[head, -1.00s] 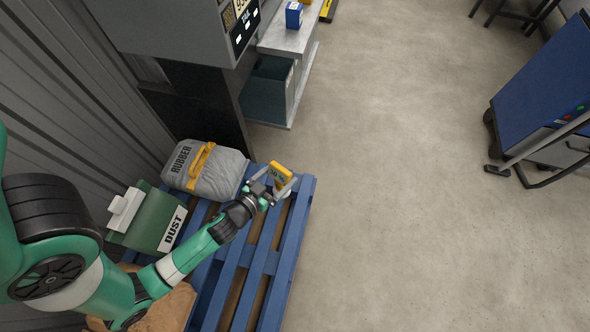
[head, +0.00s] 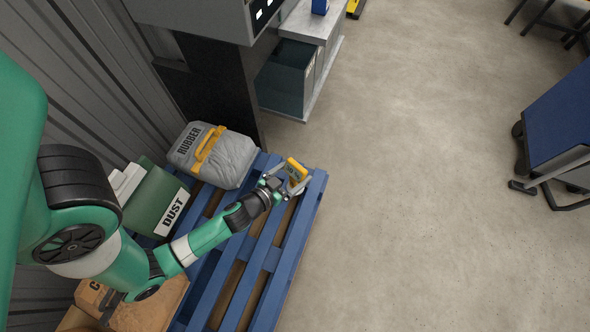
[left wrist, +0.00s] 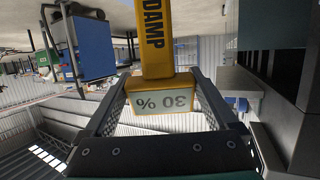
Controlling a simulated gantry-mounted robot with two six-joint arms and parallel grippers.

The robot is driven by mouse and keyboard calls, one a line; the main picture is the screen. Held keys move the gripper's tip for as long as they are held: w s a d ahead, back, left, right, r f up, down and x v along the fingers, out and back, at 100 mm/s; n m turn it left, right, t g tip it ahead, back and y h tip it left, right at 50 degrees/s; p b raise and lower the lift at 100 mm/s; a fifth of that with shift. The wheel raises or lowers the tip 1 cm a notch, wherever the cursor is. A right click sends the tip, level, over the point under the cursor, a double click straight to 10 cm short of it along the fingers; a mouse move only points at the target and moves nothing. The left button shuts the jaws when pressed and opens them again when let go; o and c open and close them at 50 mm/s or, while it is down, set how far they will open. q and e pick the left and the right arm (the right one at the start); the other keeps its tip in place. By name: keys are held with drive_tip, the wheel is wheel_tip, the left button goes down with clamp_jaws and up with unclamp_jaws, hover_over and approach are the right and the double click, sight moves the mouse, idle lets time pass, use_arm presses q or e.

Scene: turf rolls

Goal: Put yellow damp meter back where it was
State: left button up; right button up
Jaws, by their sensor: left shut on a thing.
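The yellow damp meter (head: 296,170) is in my left gripper (head: 290,184), over the far end of the blue pallet (head: 318,190). In the left wrist view the damp meter (left wrist: 160,82) sits between the two fingers, with the word DAMP on its shaft and a pale display reading 30 % upside down. The left gripper (left wrist: 160,100) is shut on it. The head view does not show clearly whether the meter touches the pallet. My right gripper is not in view.
A grey RUBBER bag (head: 228,160) lies on the pallet left of the gripper. A green DUST container (head: 152,200) and a brown bag (head: 150,305) are nearer. A grey shelf unit (head: 322,25) stands beyond. A blue cart (head: 560,120) stands right; the floor between is clear.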

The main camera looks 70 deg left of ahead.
use_arm(q)
drive_tip(key=o, duration=1.6)
drive_tip(key=shift+c, duration=0.2)
drive_tip(key=shift+r, duration=0.1)
drive_tip(key=shift+s+d, duration=0.1)
drive_tip(key=shift+s, duration=0.05)
drive_tip(key=b+v, duration=0.5)
drive_tip(key=v, duration=0.6)
drive_tip(key=shift+s+d+r, duration=0.2)
drive_tip(key=shift+s+r, duration=0.05)
drive_tip(key=shift+s, duration=0.05)
drive_tip(key=shift+w, duration=0.1)
